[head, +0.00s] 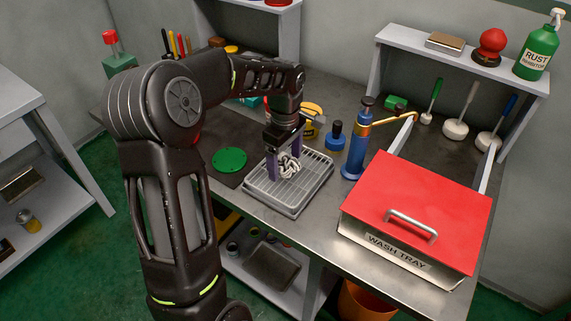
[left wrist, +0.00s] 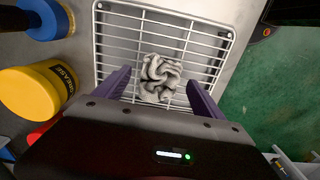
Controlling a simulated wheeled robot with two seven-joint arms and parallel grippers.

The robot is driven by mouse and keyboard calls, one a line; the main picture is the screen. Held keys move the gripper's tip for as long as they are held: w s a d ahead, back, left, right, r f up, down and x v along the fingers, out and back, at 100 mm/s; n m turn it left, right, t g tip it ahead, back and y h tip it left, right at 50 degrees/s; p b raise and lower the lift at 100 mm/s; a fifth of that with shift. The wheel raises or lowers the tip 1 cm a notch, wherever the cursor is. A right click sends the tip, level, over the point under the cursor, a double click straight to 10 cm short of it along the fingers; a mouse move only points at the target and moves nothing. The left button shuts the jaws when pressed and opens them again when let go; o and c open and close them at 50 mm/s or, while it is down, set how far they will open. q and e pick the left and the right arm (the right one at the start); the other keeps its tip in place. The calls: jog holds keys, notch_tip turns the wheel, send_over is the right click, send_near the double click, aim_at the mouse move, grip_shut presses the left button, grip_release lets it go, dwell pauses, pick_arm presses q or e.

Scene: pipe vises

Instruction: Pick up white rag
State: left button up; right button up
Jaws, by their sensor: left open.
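The white rag (head: 288,166) is a crumpled bundle on the wire rack of a shallow grey tray (head: 287,205). In the left wrist view the rag (left wrist: 160,78) lies on the white rack (left wrist: 225,40), ahead of and between the finger tips. My left gripper (head: 284,170) points down over the tray with its purple fingers apart on either side of the rag. In the left wrist view the gripper (left wrist: 160,85) is open, with gaps between the rag and both fingers. The right gripper is not in view.
A red-lidded wash tray (head: 415,205) stands at the right. A yellow grease tub (left wrist: 40,92) is close beside the gripper.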

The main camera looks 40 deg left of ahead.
pick_arm(q)
jog(key=c, duration=1.5)
